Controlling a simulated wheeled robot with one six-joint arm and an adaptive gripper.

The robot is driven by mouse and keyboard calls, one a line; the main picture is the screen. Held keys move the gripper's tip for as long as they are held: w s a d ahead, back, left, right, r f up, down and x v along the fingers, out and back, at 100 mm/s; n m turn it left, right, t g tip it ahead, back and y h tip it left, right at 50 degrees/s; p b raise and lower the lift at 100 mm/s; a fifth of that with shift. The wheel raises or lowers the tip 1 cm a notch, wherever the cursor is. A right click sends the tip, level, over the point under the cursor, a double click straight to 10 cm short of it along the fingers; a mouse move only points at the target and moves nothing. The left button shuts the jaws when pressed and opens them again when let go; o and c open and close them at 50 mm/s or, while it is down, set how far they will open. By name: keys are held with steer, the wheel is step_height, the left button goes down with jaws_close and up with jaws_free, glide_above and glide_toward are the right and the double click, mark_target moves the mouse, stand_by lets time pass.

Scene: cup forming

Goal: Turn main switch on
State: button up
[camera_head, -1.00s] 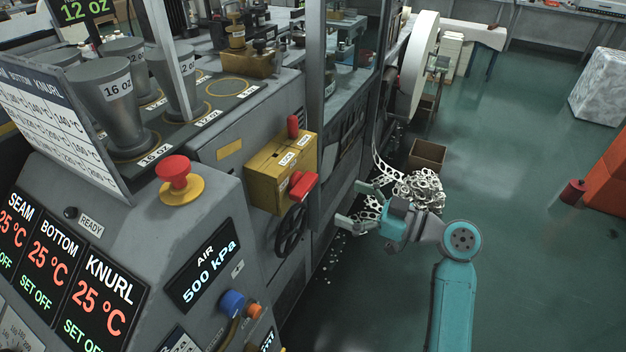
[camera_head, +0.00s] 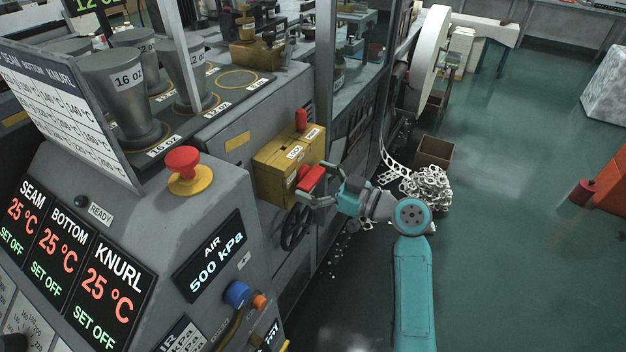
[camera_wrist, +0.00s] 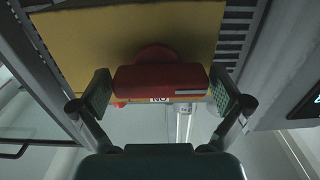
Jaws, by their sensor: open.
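The main switch is a red handle (camera_head: 311,179) on the front of a yellow box (camera_head: 284,172) on the machine's side. In the wrist view the red handle (camera_wrist: 160,78) lies level across the picture, in front of the yellow box (camera_wrist: 130,30). My gripper (camera_head: 318,187) is at the handle. In the wrist view my gripper (camera_wrist: 165,92) is open, with one finger near each end of the handle. A small gap or light contact at the fingertips cannot be told apart. A label below the handle is partly hidden.
A black handwheel (camera_head: 296,227) sits just below the box. A red emergency button (camera_head: 184,163) is on the panel at left. A metal post (camera_head: 326,80) rises behind the box.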

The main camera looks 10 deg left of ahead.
steer(key=c, duration=0.9)
steer(key=shift+o, duration=0.2)
